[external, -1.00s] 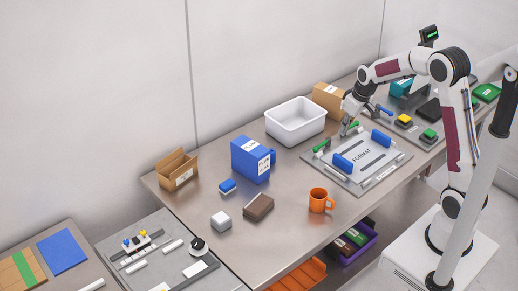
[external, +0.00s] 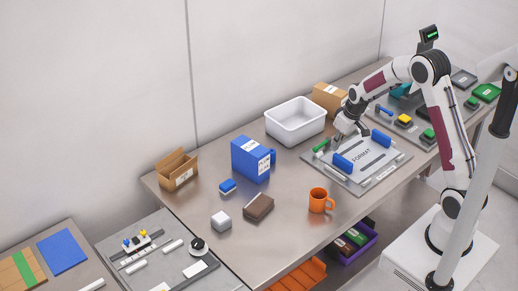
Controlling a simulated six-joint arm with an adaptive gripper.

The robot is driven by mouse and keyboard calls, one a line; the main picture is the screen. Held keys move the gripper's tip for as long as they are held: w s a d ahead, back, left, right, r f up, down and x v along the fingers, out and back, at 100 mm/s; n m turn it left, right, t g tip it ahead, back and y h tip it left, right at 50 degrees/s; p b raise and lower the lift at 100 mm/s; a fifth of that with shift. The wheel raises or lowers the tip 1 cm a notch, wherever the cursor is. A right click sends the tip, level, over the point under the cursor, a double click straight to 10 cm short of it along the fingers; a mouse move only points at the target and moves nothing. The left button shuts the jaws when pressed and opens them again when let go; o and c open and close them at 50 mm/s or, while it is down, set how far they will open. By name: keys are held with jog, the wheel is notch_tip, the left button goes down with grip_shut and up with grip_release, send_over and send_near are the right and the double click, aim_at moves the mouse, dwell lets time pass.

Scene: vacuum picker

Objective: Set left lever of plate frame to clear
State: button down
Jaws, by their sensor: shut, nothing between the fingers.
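The plate frame (external: 396,163) lies flat on the steel table and holds a grey plate (external: 372,157) marked FORMAT. A green lever handle (external: 321,145) shows at the frame's far left corner. I cannot read its setting at this size. A second green handle on the far side is mostly hidden by my gripper. Two blue blocks, one at the left (external: 342,163) and one at the right (external: 381,138), stand on the frame. My gripper (external: 338,136) points down over the frame's far edge, just right of the left green handle. It is shut and empty; contact cannot be told.
A white bin (external: 296,121) stands behind the frame to the left, with a cardboard box (external: 329,97) beyond it. An orange mug (external: 319,200) stands in front of the frame. A blue container (external: 251,159) is further left. A button panel (external: 420,122) lies to the right.

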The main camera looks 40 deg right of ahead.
aim_at(320, 146)
jog(key=shift+w+a+f, duration=0.1)
jog(key=shift+w+f, duration=0.6)
jog(key=shift+w, duration=0.25)
jog(key=shift+w+a+f, duration=0.1)
jog(key=shift+w, duration=0.5)
jog(key=shift+w+a+f, duration=0.1)
jog(key=shift+w, duration=0.45)
jog(key=shift+w, duration=0.1)
jog(key=shift+w+a+f, duration=0.1)
jog(key=shift+w+f, duration=0.05)
jog(key=shift+w, duration=0.3)
jog(key=shift+w+a, duration=0.1)
jog(key=shift+w, duration=0.2)
